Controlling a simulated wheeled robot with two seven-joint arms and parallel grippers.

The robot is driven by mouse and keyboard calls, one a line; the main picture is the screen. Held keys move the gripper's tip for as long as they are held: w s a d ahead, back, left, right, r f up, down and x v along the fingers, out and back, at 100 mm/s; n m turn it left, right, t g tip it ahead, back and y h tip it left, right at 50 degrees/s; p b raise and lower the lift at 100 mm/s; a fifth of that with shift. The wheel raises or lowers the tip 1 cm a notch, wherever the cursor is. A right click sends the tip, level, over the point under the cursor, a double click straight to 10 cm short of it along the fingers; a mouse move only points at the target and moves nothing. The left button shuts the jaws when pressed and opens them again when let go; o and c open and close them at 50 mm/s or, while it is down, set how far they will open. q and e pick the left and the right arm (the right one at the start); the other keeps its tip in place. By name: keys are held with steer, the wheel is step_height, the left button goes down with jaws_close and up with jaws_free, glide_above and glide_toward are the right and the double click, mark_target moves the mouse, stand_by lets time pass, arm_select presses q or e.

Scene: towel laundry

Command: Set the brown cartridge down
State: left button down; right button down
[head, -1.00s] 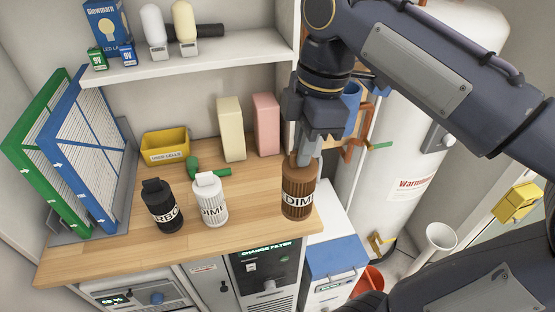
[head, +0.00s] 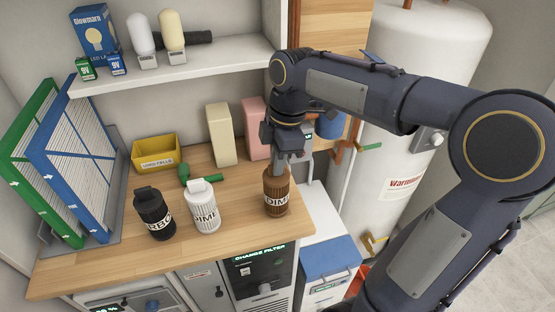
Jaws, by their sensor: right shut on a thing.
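The brown cartridge (head: 276,193) is upright at the right end of the wooden counter (head: 120,258). My right gripper (head: 280,167) comes down from above and is shut on its top. The cartridge's base is at or very close to the counter top; I cannot tell whether it touches. A white cartridge (head: 203,208) and a black cartridge (head: 154,216) stand upright to its left, apart from it. My left gripper is not in view.
A green-handled tool (head: 205,181) and a yellow bin (head: 156,153) lie behind the cartridges. Cream (head: 221,135) and pink (head: 255,128) boxes stand at the back. Green and blue framed filters (head: 75,175) stand at left. A shelf (head: 190,68) hangs above.

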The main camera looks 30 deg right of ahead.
steer(key=shift+f, duration=0.1)
steer(key=c, duration=1.5)
jaws_free()
step_height(320, 180, up, 12)
steer(key=d+p, duration=0.1)
steer(key=d, duration=0.1)
steer(key=s+a+f+m+t+y, duration=0.1)
steer(key=s+a+f+m+t, duration=0.1)
steer(key=s+f+m, duration=0.6)
steer(key=s+a+f+m+t+y, duration=0.1)
steer(key=s+a+f+m+t, duration=0.2)
steer(key=s+f+m, duration=0.5)
steer(key=shift+s+a+m, duration=0.25)
steer(key=shift+a+m, duration=0.25)
steer(key=shift+a, duration=0.15)
